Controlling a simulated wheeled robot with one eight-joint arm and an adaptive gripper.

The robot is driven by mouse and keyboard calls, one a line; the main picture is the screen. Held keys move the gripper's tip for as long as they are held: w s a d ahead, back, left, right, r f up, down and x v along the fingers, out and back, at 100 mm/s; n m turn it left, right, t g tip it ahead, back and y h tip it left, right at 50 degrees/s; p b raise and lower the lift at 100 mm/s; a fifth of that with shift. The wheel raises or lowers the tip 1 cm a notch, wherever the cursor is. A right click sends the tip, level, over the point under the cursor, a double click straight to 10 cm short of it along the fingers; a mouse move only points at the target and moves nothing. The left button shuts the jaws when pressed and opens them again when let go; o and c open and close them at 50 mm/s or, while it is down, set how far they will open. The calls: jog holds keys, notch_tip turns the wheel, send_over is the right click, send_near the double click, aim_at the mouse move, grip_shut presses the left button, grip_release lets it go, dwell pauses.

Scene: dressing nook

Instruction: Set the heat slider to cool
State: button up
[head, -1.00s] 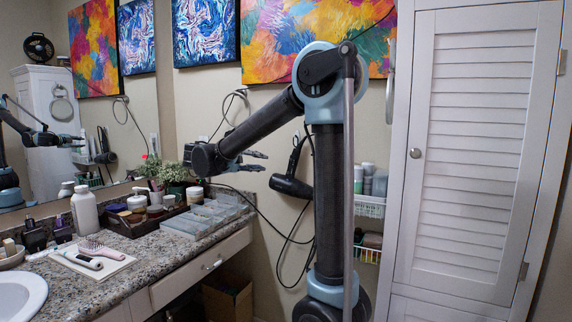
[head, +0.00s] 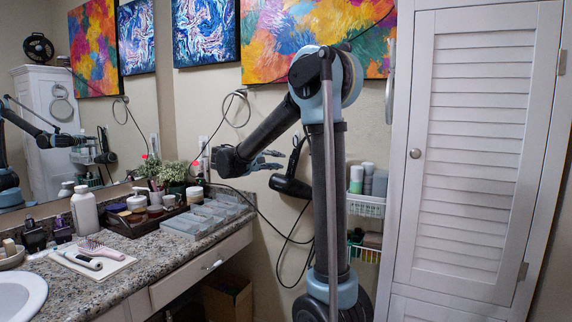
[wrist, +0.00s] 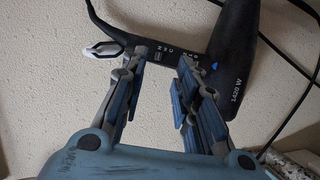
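A black hair dryer (head: 291,186) hangs on the wall, right of the counter. In the wrist view the dryer (wrist: 240,45) fills the upper right, with "1420 W" on its body, small white letters along a dark strip and a blue mark. The heat slider is probably on this strip, but its knob and setting cannot be made out. My gripper (head: 272,160) is just above and left of the dryer in the head view. In the wrist view my gripper (wrist: 162,64) is open, with its fingertips on either side of the lettered strip. Contact cannot be told.
A white loop (wrist: 103,50) shows beside the dryer. Dark cords (head: 284,245) hang below it along the wall. The granite counter (head: 150,262) with toiletries is to the left. A wire rack (head: 366,207) and louvred cabinet (head: 470,150) are to the right.

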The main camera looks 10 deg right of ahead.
aim_at(290, 160)
jog(key=shift+x, duration=3)
jog(key=shift+c, duration=0.5)
